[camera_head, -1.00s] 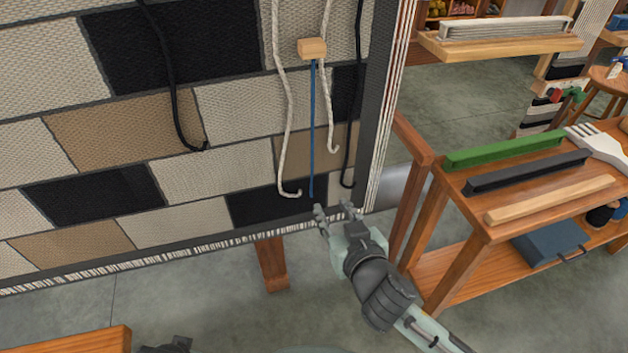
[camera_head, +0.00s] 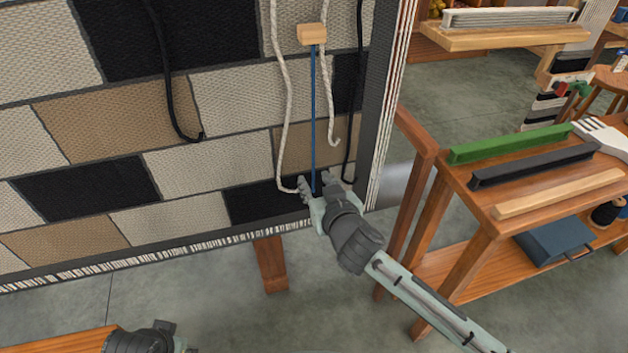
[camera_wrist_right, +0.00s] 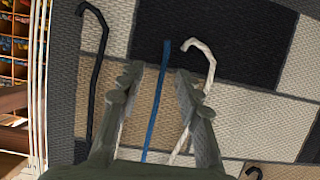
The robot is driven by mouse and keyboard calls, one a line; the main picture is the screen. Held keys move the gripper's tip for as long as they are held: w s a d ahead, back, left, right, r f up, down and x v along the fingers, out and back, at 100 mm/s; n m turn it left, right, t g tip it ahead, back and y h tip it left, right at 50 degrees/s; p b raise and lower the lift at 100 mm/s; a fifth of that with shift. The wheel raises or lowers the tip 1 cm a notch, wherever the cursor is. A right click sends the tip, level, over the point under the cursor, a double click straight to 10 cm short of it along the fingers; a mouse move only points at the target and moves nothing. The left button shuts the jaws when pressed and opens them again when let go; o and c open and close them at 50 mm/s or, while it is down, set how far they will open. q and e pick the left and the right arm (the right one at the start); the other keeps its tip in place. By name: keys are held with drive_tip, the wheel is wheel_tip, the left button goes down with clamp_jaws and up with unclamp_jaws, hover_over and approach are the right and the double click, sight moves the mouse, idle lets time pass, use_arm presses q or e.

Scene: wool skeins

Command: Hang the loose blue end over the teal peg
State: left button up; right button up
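The blue strand (camera_head: 313,120) hangs straight down from under a small wooden block (camera_head: 312,34) on the woven panel. My right gripper (camera_head: 319,186) is at its lower part, near the panel's bottom edge. In the right wrist view the gripper (camera_wrist_right: 158,82) is open. The blue strand (camera_wrist_right: 155,108) runs through the gap between the fingers, with clear space on both sides. Its loose end shows past the fingertips. I cannot tell whether it lies at fingertip depth. I make out no teal peg. Only a dark piece of my left arm shows at the bottom; its fingers are out of view.
A cream cord (camera_head: 284,110) with a hooked end hangs close left of the blue strand. A shorter cream cord (camera_head: 329,95) and a black cord (camera_head: 354,120) hang to the right. A wooden table (camera_head: 480,212) with coloured bars stands right of the panel (camera_head: 235,170).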

drive_tip(key=shift+w, duration=0.1)
drive_tip(key=shift+c, duration=0.8)
clamp_jaws()
